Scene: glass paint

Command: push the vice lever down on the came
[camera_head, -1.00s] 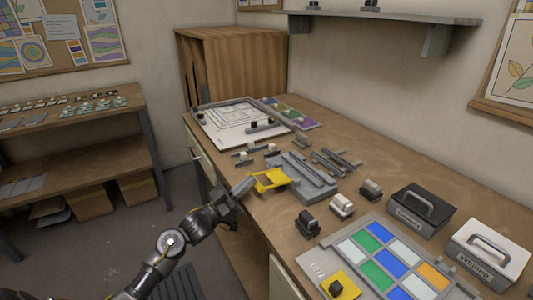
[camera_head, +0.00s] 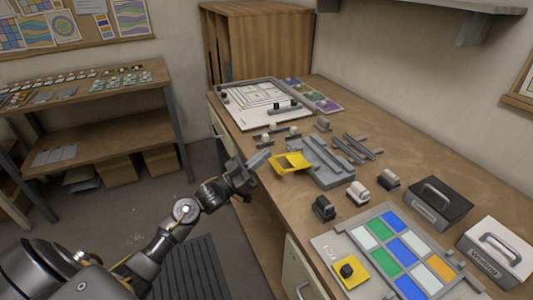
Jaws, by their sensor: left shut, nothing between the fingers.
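The vice (camera_head: 326,165) is a grey block with a long channel on the workbench. A yellow lever frame (camera_head: 291,163) sits at its left end, near the bench's front edge. Whether grey came lies in the channel is too small to tell. My left gripper (camera_head: 259,160) is shut and empty, just left of the yellow lever. Its tip is close to the lever; I cannot tell whether they touch. My right gripper is not in view.
Grey strips (camera_head: 357,147) lie behind the vice. Small blocks, including a dark one (camera_head: 323,208), stand in front of it to the right. A coloured glass panel (camera_head: 375,227), a dark box (camera_head: 437,204) and a white box (camera_head: 497,251) fill the right side. A drawing board (camera_head: 240,110) lies at the back.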

